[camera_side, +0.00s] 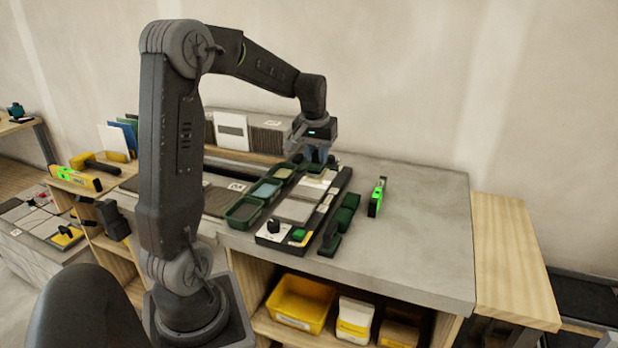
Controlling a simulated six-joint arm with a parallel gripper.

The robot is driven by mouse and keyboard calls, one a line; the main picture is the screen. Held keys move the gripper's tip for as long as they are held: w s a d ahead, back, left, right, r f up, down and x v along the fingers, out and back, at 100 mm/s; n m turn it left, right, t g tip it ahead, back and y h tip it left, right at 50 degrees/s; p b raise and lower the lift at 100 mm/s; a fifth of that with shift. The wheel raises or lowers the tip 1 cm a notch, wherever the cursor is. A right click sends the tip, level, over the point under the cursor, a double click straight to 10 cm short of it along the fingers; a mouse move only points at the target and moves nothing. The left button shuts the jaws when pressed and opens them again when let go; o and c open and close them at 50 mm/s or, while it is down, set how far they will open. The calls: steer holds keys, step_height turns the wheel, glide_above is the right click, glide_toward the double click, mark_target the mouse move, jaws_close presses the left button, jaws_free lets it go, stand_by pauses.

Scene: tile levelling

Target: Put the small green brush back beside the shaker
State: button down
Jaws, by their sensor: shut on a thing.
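My gripper (318,152) is over the back end of the row of trays and equipment on the grey bench. It is shut on a small, dark, bluish object low between its fingers. The object is too small and too covered to tell whether it is the green brush. A long, low unit with a black knob (274,226) and a green button (299,235) runs along the right of the trays. I cannot tell if this is the shaker. Dark green blocks (343,214) stand just right of it.
Dark green open trays (243,211) line the left of the unit. A black and bright green level (377,196) stands upright to the right. The bench top (425,215) beyond it is clear. A yellow bin (300,300) sits on the shelf below.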

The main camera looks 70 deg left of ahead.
steer(key=w+a+f, duration=0.2)
steer(key=w+a, duration=0.1)
steer(key=w, duration=0.5)
steer(key=w+a+f, duration=0.1)
steer(key=w+a, duration=0.2)
steer(key=w, duration=0.6)
steer(key=s+d+x, duration=0.1)
steer(key=x, duration=0.5)
steer(key=shift+f, duration=0.3)
steer(key=shift+s+x, duration=0.15)
steer(key=shift+x, duration=0.6)
steer(key=shift+s+x, duration=0.2)
steer(key=shift+x, duration=0.55)
steer(key=c, duration=0.6)
jaws_free()
steer(key=shift+o, duration=0.2)
steer(key=w+a+v, duration=0.1)
steer(key=v, duration=0.6)
steer(key=shift+r, duration=0.55)
steer(key=shift+d, duration=0.15)
